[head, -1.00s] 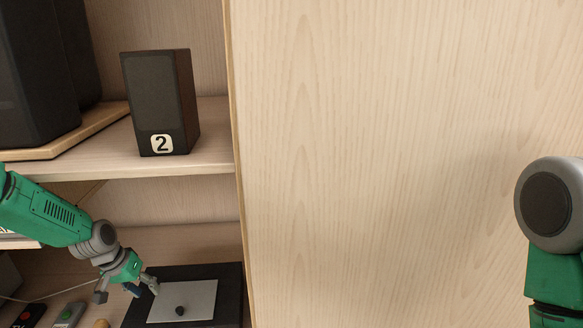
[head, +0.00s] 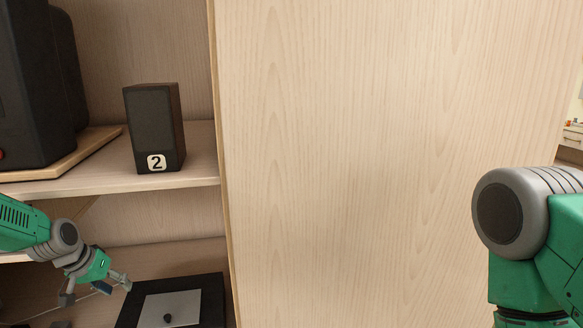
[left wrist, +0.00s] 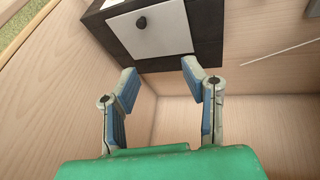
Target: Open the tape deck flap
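The tape deck (head: 211,297) is a black box low in the shelf unit. Its flap (head: 184,306) is a light grey panel with a black knob (head: 168,319), and it looks shut. In the left wrist view the flap (left wrist: 166,36) and knob (left wrist: 141,22) show at the top. My left gripper (head: 97,290) is to the left of the deck in the head view, apart from the flap. Its two fingers (left wrist: 160,82) are spread with nothing between them. My right arm shows at the right edge, but its gripper is out of view.
A small dark speaker marked 2 (head: 155,128) stands on the shelf (head: 200,168) above the deck. A large dark cabinet (head: 38,95) stands at its left. A tall wooden panel (head: 390,150) borders the deck on the right. A thin pale cable (left wrist: 275,58) lies near the deck.

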